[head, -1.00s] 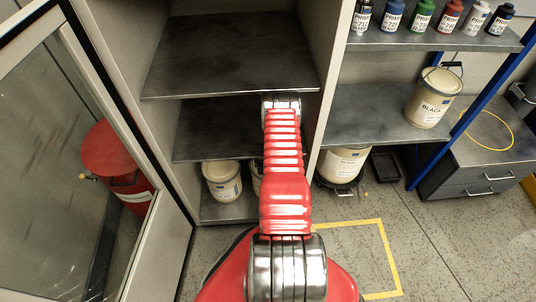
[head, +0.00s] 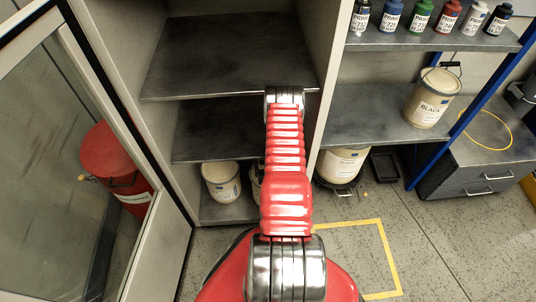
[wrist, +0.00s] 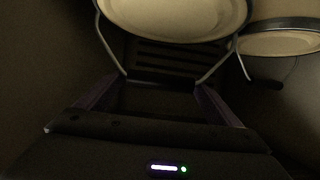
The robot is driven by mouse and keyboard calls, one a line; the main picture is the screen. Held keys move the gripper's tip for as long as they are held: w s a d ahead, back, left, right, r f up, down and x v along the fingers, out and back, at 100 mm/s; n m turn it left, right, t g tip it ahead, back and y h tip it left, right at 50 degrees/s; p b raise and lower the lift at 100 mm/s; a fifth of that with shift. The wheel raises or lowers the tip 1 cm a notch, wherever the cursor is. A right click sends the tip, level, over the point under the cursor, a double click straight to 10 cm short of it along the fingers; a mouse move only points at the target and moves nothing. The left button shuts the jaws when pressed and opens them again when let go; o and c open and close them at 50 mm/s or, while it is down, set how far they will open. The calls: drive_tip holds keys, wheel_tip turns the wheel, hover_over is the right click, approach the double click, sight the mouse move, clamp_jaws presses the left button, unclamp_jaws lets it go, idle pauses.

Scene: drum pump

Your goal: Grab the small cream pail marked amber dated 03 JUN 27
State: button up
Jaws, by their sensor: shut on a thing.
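In the wrist view a cream pail (wrist: 175,14) fills the top middle, its wire handle reaching down on both sides to my fingertips. My gripper (wrist: 158,88) is shut on this pail, apparently by the handle; the exact contact is too dark to make out. Its label is out of view there. In the head view a cream pail (head: 221,182) with a pale label stands on the cabinet's bottom shelf, and another (head: 257,183) is mostly hidden behind my arm. The colour names and dates are too small to read. I cannot tell which pail I hold.
A second pail (wrist: 283,38) stands close on the right in the wrist view. The middle shelf (head: 215,130) hangs over the bottom one. The open cabinet door (head: 75,170) is at left. A pail marked BLACK (head: 432,98) and another pail (head: 342,165) are outside, right.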

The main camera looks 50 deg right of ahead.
drive_tip(key=s+a, duration=0.8)
drive_tip(key=shift+r, duration=0.15)
drive_tip(key=shift+w+r, duration=0.1)
drive_tip(key=shift+w, duration=0.05)
idle(0.5)
